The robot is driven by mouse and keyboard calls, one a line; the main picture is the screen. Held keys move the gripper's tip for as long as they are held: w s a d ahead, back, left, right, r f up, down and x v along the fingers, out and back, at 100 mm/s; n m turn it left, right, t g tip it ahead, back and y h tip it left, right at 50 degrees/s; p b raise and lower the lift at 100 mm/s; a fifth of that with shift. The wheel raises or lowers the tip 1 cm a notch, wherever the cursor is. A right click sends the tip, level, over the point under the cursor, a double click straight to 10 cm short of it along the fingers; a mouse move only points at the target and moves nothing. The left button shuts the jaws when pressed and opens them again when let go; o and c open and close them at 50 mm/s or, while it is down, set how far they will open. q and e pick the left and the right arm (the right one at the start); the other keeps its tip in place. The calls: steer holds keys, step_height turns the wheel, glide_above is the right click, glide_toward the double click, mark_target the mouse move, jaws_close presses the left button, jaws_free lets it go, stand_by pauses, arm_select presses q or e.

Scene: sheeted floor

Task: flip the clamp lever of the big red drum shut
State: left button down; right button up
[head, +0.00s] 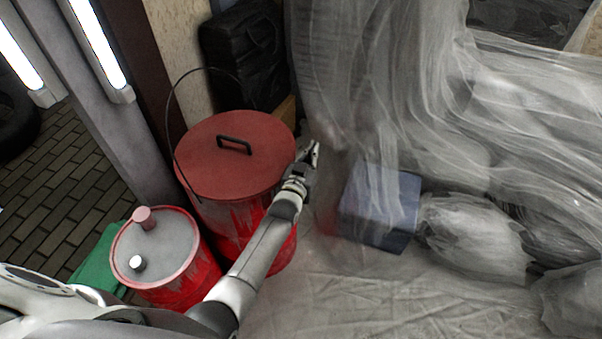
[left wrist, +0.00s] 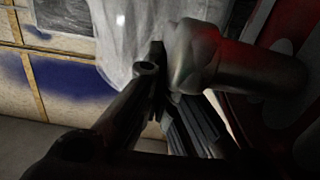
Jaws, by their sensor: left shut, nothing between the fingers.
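The big red drum (head: 215,170) stands left of centre in the head view, with a flat dark red lid, a black handle on top and a thin wire hoop. My left gripper (head: 315,152) is at the right side of its rim, shut and empty. In the left wrist view the dark fingers (left wrist: 157,85) are together beside a grey rounded metal piece (left wrist: 235,65); this may be the clamp lever, and I cannot tell whether they touch. The drum's red and white wall (left wrist: 300,100) is at the right there. In the head view I cannot make out the lever. My right gripper is not in view.
A smaller red drum (head: 155,248) with a grey top and two caps stands at the front left, beside a green cloth (head: 98,265). A blue box (head: 380,208) under clear sheeting is to the right. A black case (head: 243,55) stands behind. Sheeting covers the right side.

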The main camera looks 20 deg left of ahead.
arm_select(q)
steer(key=shift+s, duration=0.1)
steer(key=shift+s, duration=0.2)
steer(key=s, duration=1.1)
steer(key=shift+s+a+r, duration=0.2)
steer(key=shift+r, duration=0.1)
